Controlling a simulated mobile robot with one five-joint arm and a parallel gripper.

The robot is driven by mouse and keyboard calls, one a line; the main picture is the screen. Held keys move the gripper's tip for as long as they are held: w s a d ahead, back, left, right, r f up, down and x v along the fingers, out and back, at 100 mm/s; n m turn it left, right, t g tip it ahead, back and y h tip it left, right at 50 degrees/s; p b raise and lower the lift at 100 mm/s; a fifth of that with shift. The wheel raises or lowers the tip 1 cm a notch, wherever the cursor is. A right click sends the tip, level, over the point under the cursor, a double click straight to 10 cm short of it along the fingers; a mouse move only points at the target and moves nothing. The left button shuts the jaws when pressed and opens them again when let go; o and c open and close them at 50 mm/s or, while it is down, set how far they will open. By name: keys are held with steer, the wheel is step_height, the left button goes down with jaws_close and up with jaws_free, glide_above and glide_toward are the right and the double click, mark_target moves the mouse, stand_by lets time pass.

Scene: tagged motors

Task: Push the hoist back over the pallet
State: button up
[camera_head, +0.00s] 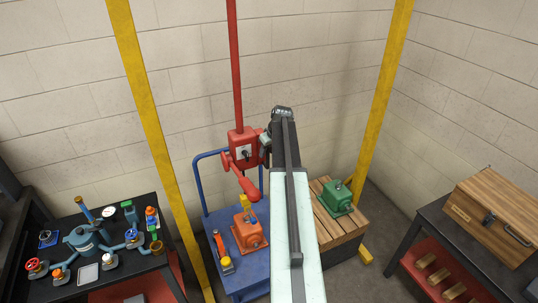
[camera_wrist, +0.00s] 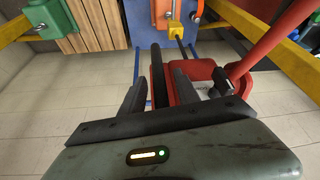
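The red hoist (camera_head: 242,146) hangs on a red pole, above the blue cart and left of the pallet. Its yellow hook (camera_head: 244,201) is at the top of the orange motor (camera_head: 249,232); I cannot tell whether it is hooked on. The wooden pallet (camera_head: 346,232) stands to the right with a green motor (camera_head: 336,198) on it. My gripper (camera_wrist: 158,92) is open beside the hoist's right side in the head view. A dark bar (camera_wrist: 158,75) shows between its fingers with gaps. The right finger is close to the red hoist body (camera_wrist: 198,75); contact is unclear.
The blue cart (camera_head: 218,215) stands under the hoist. Yellow posts (camera_head: 150,110) rise at left and right (camera_head: 385,90). A cluttered black table (camera_head: 125,262) is at left, and a bench with a wooden chest (camera_head: 495,213) at right. My arm hides part of the middle.

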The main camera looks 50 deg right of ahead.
jaws_close()
steer(key=shift+s, duration=0.15)
stand_by(1.0)
